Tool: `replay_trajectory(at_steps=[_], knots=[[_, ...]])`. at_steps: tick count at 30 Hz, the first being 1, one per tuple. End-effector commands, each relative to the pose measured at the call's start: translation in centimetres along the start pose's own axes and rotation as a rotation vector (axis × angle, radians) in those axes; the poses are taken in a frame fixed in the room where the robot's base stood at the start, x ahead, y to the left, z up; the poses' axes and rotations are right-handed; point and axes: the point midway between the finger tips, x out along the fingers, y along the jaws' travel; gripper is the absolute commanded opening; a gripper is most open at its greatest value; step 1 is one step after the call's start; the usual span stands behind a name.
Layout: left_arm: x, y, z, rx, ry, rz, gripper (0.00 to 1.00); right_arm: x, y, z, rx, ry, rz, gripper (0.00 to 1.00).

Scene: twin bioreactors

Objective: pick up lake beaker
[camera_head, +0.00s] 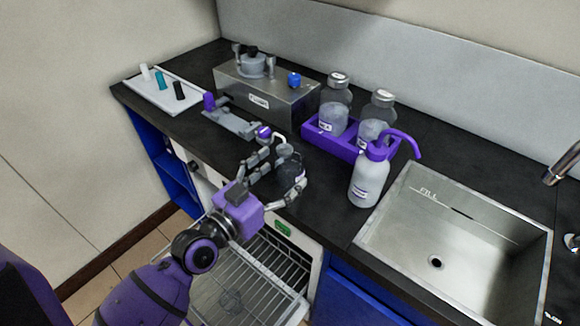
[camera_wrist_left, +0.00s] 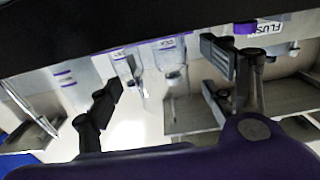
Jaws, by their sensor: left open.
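A small clear glass vessel (camera_head: 291,172), which I take to be the lake beaker, stands near the front edge of the dark counter. Its label is too small to read. My left gripper (camera_head: 277,170) is open, with its fingers reaching toward the vessel from the front left and partly covering it. I cannot tell whether they touch it. In the left wrist view the open fingers of the left gripper (camera_wrist_left: 165,95) are spread apart, with clear glassware (camera_wrist_left: 172,70) showing between them. My right gripper is not in view.
A purple rack (camera_head: 335,145) with two lidded bottles stands behind. A purple-topped wash bottle (camera_head: 368,180) is right of the vessel, before the sink (camera_head: 455,235). A metal box unit (camera_head: 268,93) and white tray (camera_head: 163,92) stand back left. An open wire rack (camera_head: 240,280) juts out below.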

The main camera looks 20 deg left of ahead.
Motion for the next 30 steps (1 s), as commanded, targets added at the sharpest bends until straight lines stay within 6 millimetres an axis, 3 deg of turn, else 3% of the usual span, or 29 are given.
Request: replay_trajectory(at_steps=[6,15,27,30], knots=[[3.2,0.0,-0.1,-0.002,0.002,0.000,0.75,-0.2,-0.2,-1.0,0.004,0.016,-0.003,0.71],[3.7,0.0,0.2,-0.001,-0.002,0.000,0.75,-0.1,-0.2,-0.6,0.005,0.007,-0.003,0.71],[3.7,0.0,0.2,-0.001,-0.001,0.000,0.24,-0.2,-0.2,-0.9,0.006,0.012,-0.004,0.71],[3.7,0.0,0.2,-0.001,-0.001,0.000,0.24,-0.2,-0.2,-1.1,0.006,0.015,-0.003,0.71]])
